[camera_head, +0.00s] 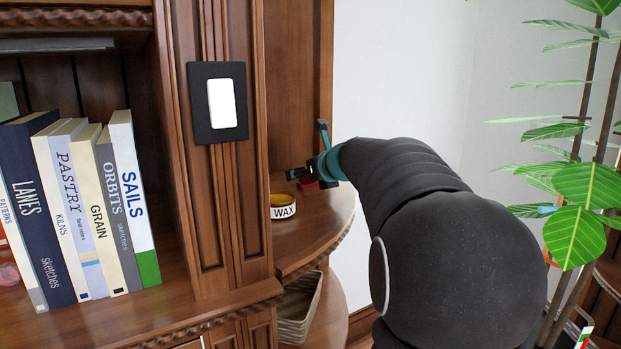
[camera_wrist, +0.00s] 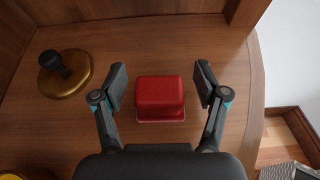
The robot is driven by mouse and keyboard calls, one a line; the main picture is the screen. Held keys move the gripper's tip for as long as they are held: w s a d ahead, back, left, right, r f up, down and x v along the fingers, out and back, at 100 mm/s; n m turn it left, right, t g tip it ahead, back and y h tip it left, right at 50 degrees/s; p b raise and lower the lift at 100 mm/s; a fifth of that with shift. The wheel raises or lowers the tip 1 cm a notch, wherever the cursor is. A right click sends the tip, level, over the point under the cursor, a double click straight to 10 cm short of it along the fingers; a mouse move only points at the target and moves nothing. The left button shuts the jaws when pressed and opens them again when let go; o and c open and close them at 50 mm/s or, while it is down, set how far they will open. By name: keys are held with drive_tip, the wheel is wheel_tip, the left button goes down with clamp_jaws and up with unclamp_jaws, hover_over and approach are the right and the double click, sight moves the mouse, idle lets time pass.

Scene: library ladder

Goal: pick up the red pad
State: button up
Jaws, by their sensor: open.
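The red pad (camera_wrist: 160,96) is a small red block with rounded edges, lying on the wooden shelf (camera_wrist: 140,32). In the wrist view my gripper (camera_wrist: 160,82) is open, with one finger on each side of the pad and a visible gap on both sides. Nothing is held. In the head view my gripper (camera_head: 303,172) is over the rounded corner shelf, and a bit of the red pad (camera_head: 309,185) shows under it. My arm hides part of the shelf there.
A brass disc with a dark knob (camera_wrist: 66,75) stands left of the pad. A wax tin (camera_head: 283,206) sits near the shelf's front. A wooden panel and a white wall (camera_head: 400,80) bound the shelf. Books (camera_head: 90,205) stand at left, a plant (camera_head: 580,180) at right.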

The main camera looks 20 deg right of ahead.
drive_tip(key=shift+w+f, duration=0.15)
drive_tip(key=shift+w, duration=0.15)
drive_tip(key=c, duration=1.3)
drive_tip(key=shift+o, duration=0.2)
drive_tip(key=shift+r+p, duration=0.35)
drive_tip(key=shift+r, duration=0.45)
wheel_tip(320, 180, up, 3)
drive_tip(key=shift+f+p, duration=0.15)
drive_tip(key=shift+p, duration=0.4)
drive_tip(key=s+d+r, duration=0.6)
drive_tip(key=d, duration=0.4)
drive_tip(key=shift+r, duration=0.4)
